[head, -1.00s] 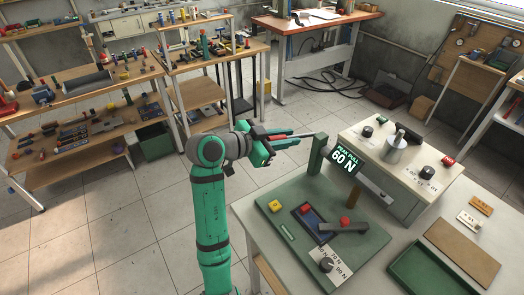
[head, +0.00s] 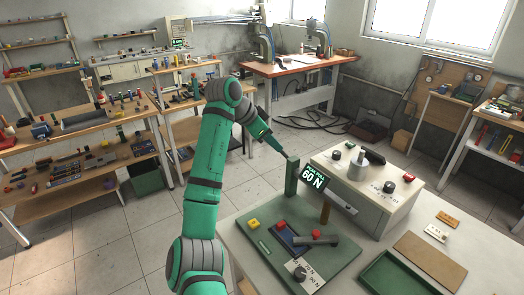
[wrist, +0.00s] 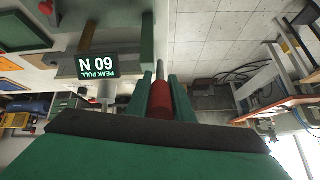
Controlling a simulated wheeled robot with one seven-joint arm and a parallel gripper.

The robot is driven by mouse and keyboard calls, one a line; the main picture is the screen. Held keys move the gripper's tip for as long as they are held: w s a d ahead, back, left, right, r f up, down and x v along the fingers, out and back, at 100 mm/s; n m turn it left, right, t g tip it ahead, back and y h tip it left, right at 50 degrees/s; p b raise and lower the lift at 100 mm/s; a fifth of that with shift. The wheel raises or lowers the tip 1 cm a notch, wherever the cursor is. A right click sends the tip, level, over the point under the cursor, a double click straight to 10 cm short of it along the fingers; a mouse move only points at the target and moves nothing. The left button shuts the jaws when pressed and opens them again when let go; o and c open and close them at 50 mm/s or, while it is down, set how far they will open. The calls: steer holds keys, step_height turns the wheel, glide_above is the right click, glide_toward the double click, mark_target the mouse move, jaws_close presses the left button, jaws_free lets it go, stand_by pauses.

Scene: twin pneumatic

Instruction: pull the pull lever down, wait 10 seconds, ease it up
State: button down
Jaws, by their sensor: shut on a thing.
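The pull lever's red grip (wrist: 161,100) shows in the wrist view, with a thin metal rod beyond it. My gripper (wrist: 161,88) has its two green fingers closed on either side of this grip and is shut on it. In the head view my gripper (head: 276,146) slants down to the top of the green post (head: 291,178) and hides most of the lever, so its exact angle is unclear. The readout (head: 312,178) beside the post says "PEAK PULL 60 N"; it also shows upside down in the wrist view (wrist: 98,66).
The post stands on a green base plate (head: 266,262) with yellow and red knobs, a grey bar and a dial. A pale box (head: 400,200) with knobs stands behind it to the right. A green tray (head: 395,275) lies front right. Open floor lies left of the bench.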

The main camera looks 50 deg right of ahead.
steer(key=shift+s+d+r+y, duration=0.25)
steer(key=shift+d+r+y, duration=0.1)
steer(key=shift+d+y, duration=0.3)
steer(key=shift+w, duration=0.1)
steer(key=c, duration=1.6)
jaws_free()
steer(key=shift+o, duration=0.2)
steer(key=shift+w+a, duration=0.1)
steer(key=shift+a, duration=0.05)
steer(key=shift+r, duration=0.1)
steer(key=v, duration=1)
steer(key=shift+a+r, duration=0.15)
steer(key=shift+r, duration=0.15)
